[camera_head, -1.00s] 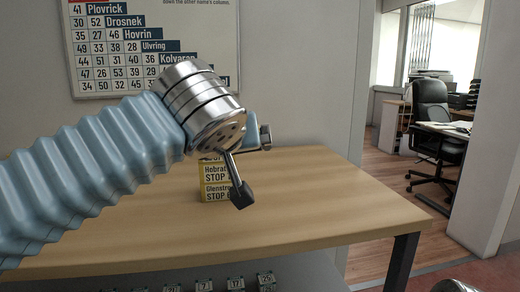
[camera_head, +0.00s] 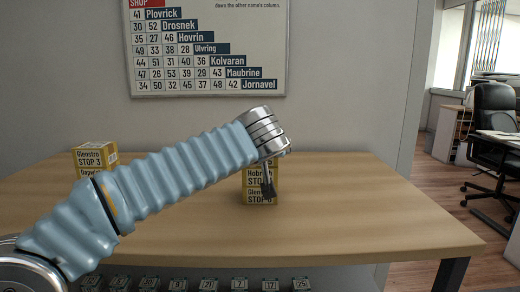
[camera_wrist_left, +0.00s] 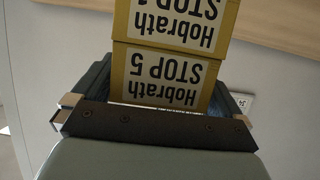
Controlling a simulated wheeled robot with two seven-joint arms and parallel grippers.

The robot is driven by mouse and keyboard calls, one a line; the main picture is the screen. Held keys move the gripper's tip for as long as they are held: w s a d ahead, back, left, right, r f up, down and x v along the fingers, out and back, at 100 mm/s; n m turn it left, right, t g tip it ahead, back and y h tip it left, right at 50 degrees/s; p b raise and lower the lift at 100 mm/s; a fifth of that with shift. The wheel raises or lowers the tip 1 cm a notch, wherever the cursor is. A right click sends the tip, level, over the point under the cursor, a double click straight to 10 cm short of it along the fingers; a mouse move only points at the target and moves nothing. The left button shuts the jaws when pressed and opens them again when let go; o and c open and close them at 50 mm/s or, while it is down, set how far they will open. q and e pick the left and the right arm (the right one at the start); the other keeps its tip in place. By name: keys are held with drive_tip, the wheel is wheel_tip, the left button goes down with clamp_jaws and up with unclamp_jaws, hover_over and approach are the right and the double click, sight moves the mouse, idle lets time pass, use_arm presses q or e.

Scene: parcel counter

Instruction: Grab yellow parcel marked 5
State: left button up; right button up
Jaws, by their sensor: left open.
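A stack of yellow parcels with white labels stands toward the back of the table. In the left wrist view, where the labels are upside down, the parcel marked Hobrath STOP 5 (camera_wrist_left: 160,76) touches another Hobrath parcel (camera_wrist_left: 176,25) that is lower in the stack. In the head view the lower parcels show, a Hobrath one (camera_head: 255,177) and a Glenstro one (camera_head: 255,197); my gripper hides the STOP 5 parcel. My left gripper (camera_head: 269,176) is open at the stack. Its jaws appear on either side of the STOP 5 parcel; contact cannot be told. My right gripper is out of view.
Another yellow stack (camera_head: 95,157), labelled Glenstro STOP 3 on top, stands at the left, partly behind my left arm. The wooden table (camera_head: 370,215) is bare to the right. A lettered chart (camera_head: 207,50) hangs on the wall. Numbered tags (camera_head: 239,284) line the shelf below.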

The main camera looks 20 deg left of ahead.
use_arm(q)
drive_tip(key=shift+x, duration=0.8)
drive_tip(key=c, duration=0.9)
drive_tip(key=shift+o, duration=0.2)
